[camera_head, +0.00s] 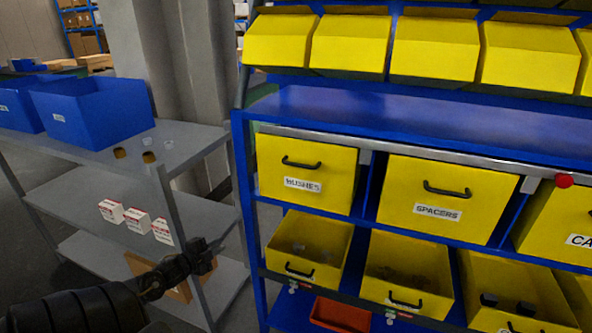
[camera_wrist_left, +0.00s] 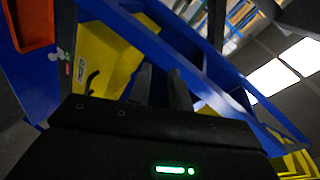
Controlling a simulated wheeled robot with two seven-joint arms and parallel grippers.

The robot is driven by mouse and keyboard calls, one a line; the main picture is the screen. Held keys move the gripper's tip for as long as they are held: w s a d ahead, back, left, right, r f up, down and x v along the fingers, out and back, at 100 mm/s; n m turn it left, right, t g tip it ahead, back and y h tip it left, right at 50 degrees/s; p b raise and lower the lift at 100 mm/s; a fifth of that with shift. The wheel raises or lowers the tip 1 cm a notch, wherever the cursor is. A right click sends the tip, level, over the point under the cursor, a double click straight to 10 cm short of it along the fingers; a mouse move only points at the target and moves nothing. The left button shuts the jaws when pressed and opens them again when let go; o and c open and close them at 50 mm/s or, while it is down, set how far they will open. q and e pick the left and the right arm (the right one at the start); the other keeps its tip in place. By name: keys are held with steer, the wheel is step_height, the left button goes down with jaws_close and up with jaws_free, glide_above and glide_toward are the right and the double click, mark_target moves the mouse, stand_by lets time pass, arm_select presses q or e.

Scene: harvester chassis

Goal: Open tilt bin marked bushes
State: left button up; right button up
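The tilt bin marked bushes (camera_head: 330,170) is a yellow bin at the left of the rack's middle row in the head view. It has a black handle (camera_head: 301,163) and a white label; its front stands nearly upright and looks shut. My left gripper (camera_head: 206,256) is left of the rack and lower than this bin, touching nothing that I can see. In the left wrist view its two dark fingers (camera_wrist_left: 161,88) stand apart with nothing between them. A yellow bin with a handle (camera_wrist_left: 105,55) shows beyond them; I cannot tell which one. My right gripper is not in view.
The spacers bin (camera_head: 447,190) is right of the bushes bin. Open yellow bins (camera_head: 310,270) with parts sit below, above a red bin (camera_head: 341,314). The blue rack post (camera_head: 243,170) stands between my left gripper and the bins. A grey shelf cart (camera_head: 85,190) is at left.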

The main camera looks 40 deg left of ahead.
arm_select(q)
steer(key=w+d+r+m+t+h, duration=0.2)
steer(key=w+d+r+m, duration=0.1)
steer(key=r, duration=0.6)
steer(key=w+d+r+m+t+h, duration=0.1)
steer(key=w+d+r+m+h, duration=0.25)
steer(key=r, duration=0.55)
steer(key=m+h+b, duration=0.1)
steer(key=m+h, duration=0.5)
steer(key=m, duration=0.1)
glide_toward(297, 165)
steer(key=x, duration=0.4)
steer(key=shift+w+a, duration=0.2)
steer(key=shift+w, duration=0.15)
steer(key=x, duration=0.3)
steer(key=shift+w+d+r+p, duration=0.1)
steer(key=shift+w+r+p, duration=0.05)
steer(key=shift+p, duration=0.15)
steer(key=shift+p+x, duration=0.35)
steer(key=shift+x, duration=0.8)
steer(key=shift+f, duration=0.25)
steer(key=shift+c, duration=0.2)
jaws_close()
